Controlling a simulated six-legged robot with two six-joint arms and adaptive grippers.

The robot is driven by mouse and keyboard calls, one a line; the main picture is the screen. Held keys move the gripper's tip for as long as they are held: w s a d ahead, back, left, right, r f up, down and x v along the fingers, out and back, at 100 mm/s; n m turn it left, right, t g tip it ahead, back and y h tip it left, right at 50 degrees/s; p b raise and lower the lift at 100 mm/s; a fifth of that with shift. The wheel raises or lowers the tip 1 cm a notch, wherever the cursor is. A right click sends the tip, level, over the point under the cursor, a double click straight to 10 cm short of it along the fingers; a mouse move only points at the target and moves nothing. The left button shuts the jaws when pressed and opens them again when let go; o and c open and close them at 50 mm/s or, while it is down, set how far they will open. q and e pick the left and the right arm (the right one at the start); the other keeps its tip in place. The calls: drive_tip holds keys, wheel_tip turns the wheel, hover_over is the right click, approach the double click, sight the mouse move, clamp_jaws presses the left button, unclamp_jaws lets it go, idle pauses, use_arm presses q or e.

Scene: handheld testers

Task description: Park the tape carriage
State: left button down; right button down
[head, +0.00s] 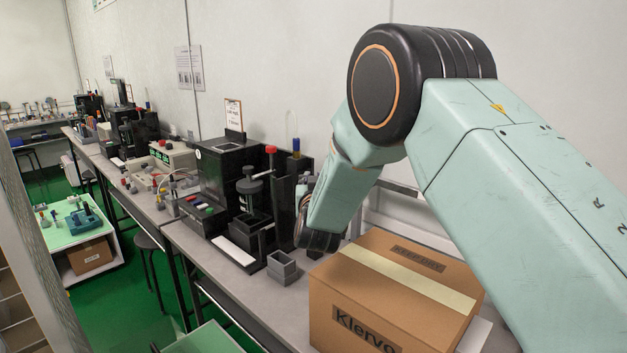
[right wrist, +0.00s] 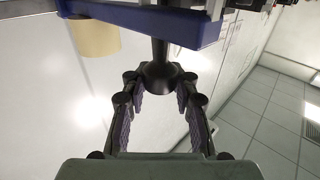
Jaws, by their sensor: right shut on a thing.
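The cardboard box (head: 390,295) stands on the bench, with a pale tape strip (head: 408,278) along its top. My right arm reaches in from the right, above and behind the box; its fingers cannot be made out in the head view. In the right wrist view my right gripper (right wrist: 159,80) is shut on a dark flared knob (right wrist: 159,70) on a stem. A blue bar (right wrist: 150,20), seemingly part of the tape carriage, runs by the stem. A tan roll (right wrist: 97,38), likely tape, shows beside it. The rest of the carriage is mostly hidden. My left gripper is not in view.
A black test fixture (head: 228,175) with a red-topped lever stands left of the box. A small grey open bin (head: 282,268) sits between them on the bench (head: 215,250). A green-topped cart (head: 80,225) stands farther left.

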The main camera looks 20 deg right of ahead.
drive_tip(key=shift+a+f, duration=0.2)
drive_tip(key=shift+f, duration=0.15)
drive_tip(key=c, duration=1.5)
unclamp_jaws()
drive_tip(key=o, duration=0.4)
drive_tip(key=shift+a+r, duration=0.1)
drive_tip(key=shift+r, duration=0.05)
drive_tip(key=shift+o, duration=0.3)
drive_tip(key=shift+d+r, duration=0.1)
drive_tip(key=shift+d, duration=0.1)
drive_tip(key=v, duration=1.2)
